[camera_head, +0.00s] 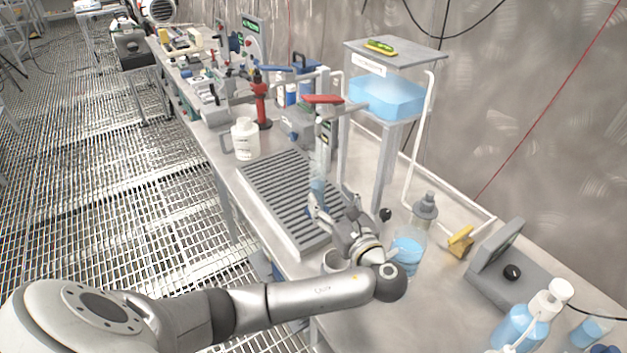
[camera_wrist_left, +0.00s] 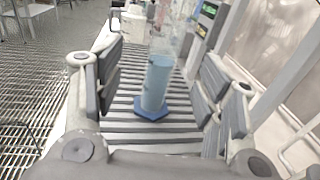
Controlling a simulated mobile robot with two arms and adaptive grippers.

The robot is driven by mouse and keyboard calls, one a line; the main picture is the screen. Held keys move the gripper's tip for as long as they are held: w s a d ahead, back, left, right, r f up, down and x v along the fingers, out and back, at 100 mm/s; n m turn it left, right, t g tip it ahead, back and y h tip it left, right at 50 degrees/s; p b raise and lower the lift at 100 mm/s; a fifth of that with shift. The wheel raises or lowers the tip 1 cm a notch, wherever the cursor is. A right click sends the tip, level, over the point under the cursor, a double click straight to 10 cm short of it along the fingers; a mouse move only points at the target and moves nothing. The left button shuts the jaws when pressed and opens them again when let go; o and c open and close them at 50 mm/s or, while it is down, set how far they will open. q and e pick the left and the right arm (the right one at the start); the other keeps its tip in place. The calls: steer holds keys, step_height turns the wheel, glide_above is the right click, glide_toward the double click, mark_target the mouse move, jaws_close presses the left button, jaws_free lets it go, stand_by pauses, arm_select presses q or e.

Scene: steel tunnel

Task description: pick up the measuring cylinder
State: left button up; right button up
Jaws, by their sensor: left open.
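The measuring cylinder (camera_wrist_left: 157,85) stands upright on a grey ribbed rack (camera_wrist_left: 178,132). It is clear, holds blue liquid and has a blue foot. In the head view the cylinder (camera_head: 318,172) is partly hidden by my left gripper (camera_head: 328,200). In the left wrist view my left gripper (camera_wrist_left: 160,95) is open, with one finger to each side of the cylinder and gaps between. It does not grip the cylinder. My left arm reaches in from the lower left over the bench. My right gripper is not in view.
A beaker of blue liquid (camera_head: 408,247) is right of my gripper. A raised shelf with a blue tank (camera_head: 386,97) stands behind. A grey device (camera_head: 511,268) is at right.

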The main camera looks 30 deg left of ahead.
mark_target(319, 170)
arm_select(q)
steer(key=x, duration=0.4)
steer(key=shift+r, duration=0.15)
steer(key=shift+w+p+x, duration=0.25)
steer(key=shift+p+x, duration=0.35)
steer(key=shift+x, duration=2.25)
steer(key=shift+d, duration=0.2)
steer(key=c, duration=1.3)
steer(key=shift+r, duration=0.1)
steer(key=shift+r, duration=0.25)
steer(key=r, duration=0.2)
steer(key=shift+s+a+r, duration=0.15)
steer(key=shift+s+r, duration=0.15)
steer(key=shift+r, duration=0.05)
steer(key=s+a, duration=0.3)
steer(key=s, duration=0.5)
steer(key=s+a+b, duration=0.1)
steer(key=s+a, duration=0.2)
steer(key=s, duration=0.5)
steer(key=shift+a, duration=0.3)
